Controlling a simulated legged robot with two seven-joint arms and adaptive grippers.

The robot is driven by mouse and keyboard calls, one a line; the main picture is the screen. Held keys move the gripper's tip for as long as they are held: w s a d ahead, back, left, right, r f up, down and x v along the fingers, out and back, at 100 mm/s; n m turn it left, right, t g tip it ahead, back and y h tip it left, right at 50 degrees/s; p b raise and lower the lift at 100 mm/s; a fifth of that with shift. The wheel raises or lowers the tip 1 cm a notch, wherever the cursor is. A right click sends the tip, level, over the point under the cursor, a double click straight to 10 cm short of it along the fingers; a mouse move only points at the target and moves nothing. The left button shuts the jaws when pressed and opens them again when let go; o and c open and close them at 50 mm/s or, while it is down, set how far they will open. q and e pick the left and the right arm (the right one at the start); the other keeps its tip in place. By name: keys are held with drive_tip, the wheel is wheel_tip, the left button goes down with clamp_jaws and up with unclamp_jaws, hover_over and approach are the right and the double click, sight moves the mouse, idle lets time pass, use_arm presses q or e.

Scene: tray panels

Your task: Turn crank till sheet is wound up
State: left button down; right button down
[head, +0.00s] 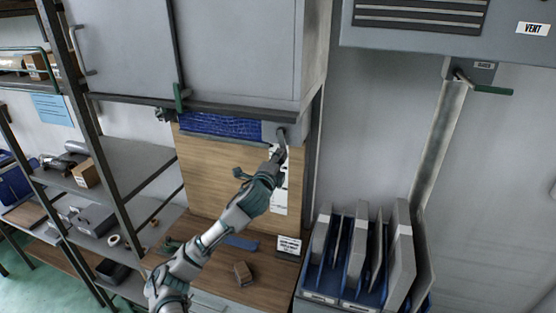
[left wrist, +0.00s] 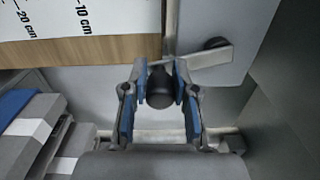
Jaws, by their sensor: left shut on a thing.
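The blue sheet (head: 220,125) shows as a short, wrinkled band under the grey cabinet, with bare wooden board below it. The crank (head: 282,138) is at the right end of the sheet's housing. In the left wrist view the silver crank arm (left wrist: 205,58) runs from its dark pivot to a black knob (left wrist: 160,88). My left gripper (head: 277,157) is shut on this knob; its blue-padded fingers (left wrist: 159,74) stand on both sides of it. My right gripper is in neither view.
A white scale strip (head: 280,195) with centimetre marks runs down the board. A brown block (head: 242,272) and a small sign (head: 289,245) are on the bench below. A rack of upright grey panels (head: 400,250) stands right. Shelving (head: 130,165) stands left.

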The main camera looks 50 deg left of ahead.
use_arm(q)
drive_tip(key=shift+w+d+f, duration=0.15)
drive_tip(key=shift+f, duration=0.6)
drive_tip(key=c, duration=0.9)
unclamp_jaws()
drive_tip(key=shift+r, duration=0.1)
drive_tip(key=shift+s+d+r, duration=0.15)
drive_tip(key=shift+s+r, duration=0.05)
drive_tip(key=shift+r, duration=0.15)
drive_tip(key=v, duration=1.2)
drive_tip(key=shift+f, duration=0.1)
